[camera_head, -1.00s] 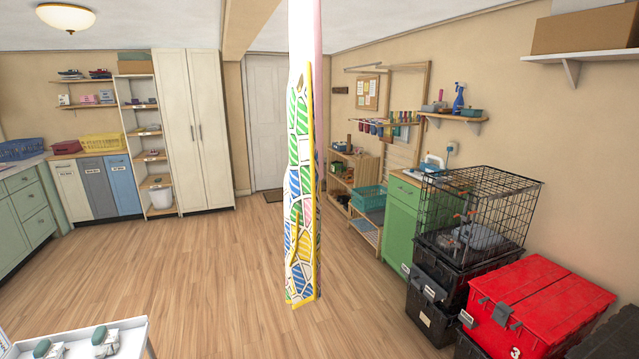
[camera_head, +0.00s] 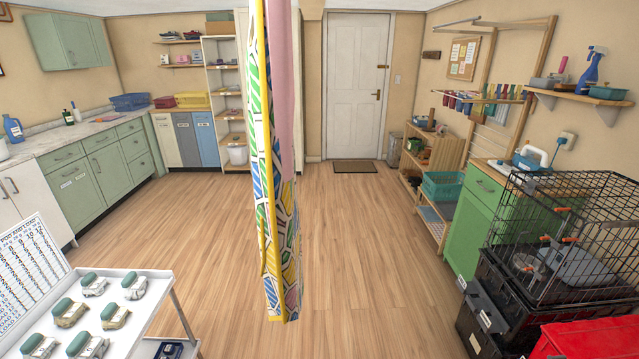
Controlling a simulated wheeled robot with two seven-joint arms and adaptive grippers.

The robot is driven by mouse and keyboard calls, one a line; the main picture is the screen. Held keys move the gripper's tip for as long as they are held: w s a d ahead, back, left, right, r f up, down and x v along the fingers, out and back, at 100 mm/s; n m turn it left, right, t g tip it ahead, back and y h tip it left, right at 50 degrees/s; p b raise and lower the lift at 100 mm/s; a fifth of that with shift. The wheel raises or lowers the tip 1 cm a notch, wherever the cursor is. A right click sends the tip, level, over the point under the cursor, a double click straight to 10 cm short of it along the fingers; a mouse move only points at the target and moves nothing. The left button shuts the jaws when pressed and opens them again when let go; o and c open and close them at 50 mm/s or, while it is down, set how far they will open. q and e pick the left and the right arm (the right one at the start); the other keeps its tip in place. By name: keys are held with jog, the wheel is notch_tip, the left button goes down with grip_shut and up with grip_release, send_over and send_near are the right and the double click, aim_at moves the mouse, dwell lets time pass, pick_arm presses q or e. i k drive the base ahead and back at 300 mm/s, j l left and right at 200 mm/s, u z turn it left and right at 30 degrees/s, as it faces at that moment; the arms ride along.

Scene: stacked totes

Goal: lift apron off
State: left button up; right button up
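A long patterned cloth, which I take to be the apron (camera_head: 262,150), hangs upright just left of the middle of the head view. It is white with green, blue and yellow patches, a yellow edge and a pink face (camera_head: 282,75). Its top runs out of the picture, so what it hangs from is hidden. Its lower end shows against the wooden floor. Neither of my grippers is in view.
A white cart (camera_head: 150,300) with several grey-green items and a chart board (camera_head: 38,262) stands at lower left. A wire cage (camera_head: 575,245) on black totes (camera_head: 500,315) and a red tote (camera_head: 590,340) stand at right. Floor toward the white door (camera_head: 352,90) is clear.

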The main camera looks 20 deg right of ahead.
aim_at(270, 100)
jog(key=k+l, duration=0.1)
jog(key=l, duration=0.3)
jog(key=k+l, duration=0.1)
jog(key=l, duration=0.25)
jog(key=k+l+u, duration=0.1)
jog(key=l, duration=0.3)
jog(key=k+l+u, duration=0.1)
jog(key=k+l, duration=0.4)
